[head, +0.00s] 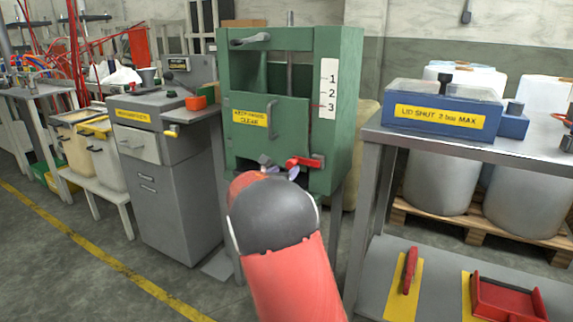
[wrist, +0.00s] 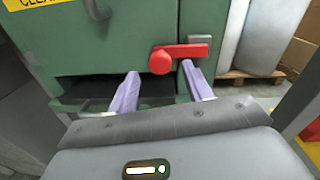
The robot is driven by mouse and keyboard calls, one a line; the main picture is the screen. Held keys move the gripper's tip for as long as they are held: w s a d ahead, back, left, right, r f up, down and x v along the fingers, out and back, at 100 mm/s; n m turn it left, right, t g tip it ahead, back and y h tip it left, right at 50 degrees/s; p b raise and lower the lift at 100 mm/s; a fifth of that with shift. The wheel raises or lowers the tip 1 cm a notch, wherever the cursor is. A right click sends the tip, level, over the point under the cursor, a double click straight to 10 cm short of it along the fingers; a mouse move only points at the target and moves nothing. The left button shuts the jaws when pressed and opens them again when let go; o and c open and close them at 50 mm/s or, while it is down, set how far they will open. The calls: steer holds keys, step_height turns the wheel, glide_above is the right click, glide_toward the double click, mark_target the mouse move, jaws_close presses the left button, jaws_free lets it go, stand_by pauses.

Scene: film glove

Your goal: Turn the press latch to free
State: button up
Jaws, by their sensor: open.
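The press (head: 343,150) is a green cabinet with a door panel at its front. Its latch is a red lever (head: 306,161) at the lower right of the door, lying roughly level. In the wrist view the red latch (wrist: 181,56) has a round knob at left and a bar pointing right towards a grey metal plate. My gripper (wrist: 157,82) is open and empty, its two pale purple fingers apart, just in front of and below the latch in the picture. I cannot tell whether a finger touches it. In the head view my red arm hides most of the gripper.
A steel table (head: 372,129) at right bears a blue box (head: 440,112) labelled "LID SHUT". A grey cabinet (head: 172,190) stands left of the press. Red tools lie on the table's lower shelf. A yellow line crosses the open floor at left.

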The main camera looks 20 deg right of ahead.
mark_target(290, 166)
steer(key=x, duration=0.5)
steer(key=shift+a, duration=0.1)
steer(key=shift+s, duration=0.1)
jaws_close()
